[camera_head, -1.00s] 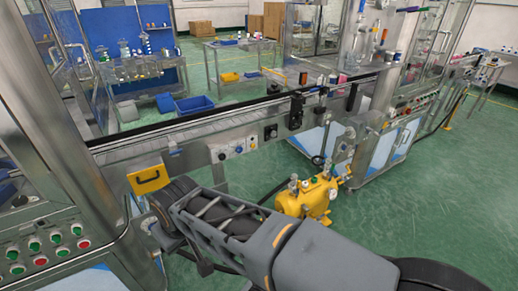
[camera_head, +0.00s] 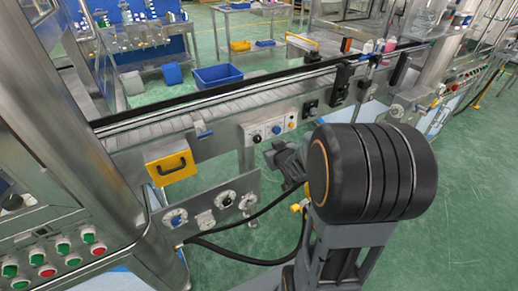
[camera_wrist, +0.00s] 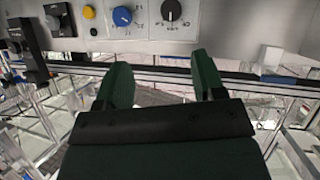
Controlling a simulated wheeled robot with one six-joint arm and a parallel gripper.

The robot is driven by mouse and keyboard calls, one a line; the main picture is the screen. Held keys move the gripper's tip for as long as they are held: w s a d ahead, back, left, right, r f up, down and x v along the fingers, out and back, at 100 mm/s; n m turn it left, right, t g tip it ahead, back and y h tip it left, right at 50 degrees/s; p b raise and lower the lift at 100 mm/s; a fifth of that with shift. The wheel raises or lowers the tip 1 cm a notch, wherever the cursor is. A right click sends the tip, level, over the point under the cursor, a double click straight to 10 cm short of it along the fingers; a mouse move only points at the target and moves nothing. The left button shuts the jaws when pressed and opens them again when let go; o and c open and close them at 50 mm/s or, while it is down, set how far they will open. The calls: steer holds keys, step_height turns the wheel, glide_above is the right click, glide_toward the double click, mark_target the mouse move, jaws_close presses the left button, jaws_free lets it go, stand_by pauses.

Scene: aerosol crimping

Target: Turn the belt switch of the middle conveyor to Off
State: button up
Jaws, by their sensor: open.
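The middle conveyor (camera_head: 225,103) crosses the head view, with a pale control panel (camera_head: 268,134) on its near side. The panel carries a black knob (camera_head: 257,139), a blue knob (camera_head: 276,130) and a small yellow button. In the wrist view the black knob (camera_wrist: 171,10), blue knob (camera_wrist: 122,15) and yellow button (camera_wrist: 89,12) show inverted at the top edge. The printed labels are too small to read, so I cannot tell the belt switch's setting. My gripper (camera_wrist: 160,82) is open and empty, its green fingers apart from the knobs.
A black-knobbed box (camera_head: 311,108) and dark sensor blocks (camera_head: 341,82) are along the conveyor side. A yellow handled plate (camera_head: 170,165) and a lower fitting plate (camera_head: 210,212) are at left. A steel cabinet with red and green buttons (camera_head: 47,271) stands in front. Green floor lies open at right.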

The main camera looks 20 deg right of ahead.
mark_target(258, 140)
step_height(258, 140, down, 7)
steer(key=d+t+y+b, duration=0.2)
steer(key=t+y+b, duration=0.1)
steer(key=t+y, duration=0.15)
steer(key=shift+n+t+h, duration=0.3)
steer(key=shift+t+h, duration=0.15)
steer(key=w, duration=0.4)
steer(key=w+a, duration=0.1)
steer(key=w, duration=0.8)
steer(key=shift+a+r+p, duration=0.25)
steer(key=shift+a+p, duration=0.1)
steer(key=shift+c, duration=0.4)
steer(key=c, duration=0.8)
steer(key=shift+f, duration=0.1)
steer(key=shift+c, duration=0.2)
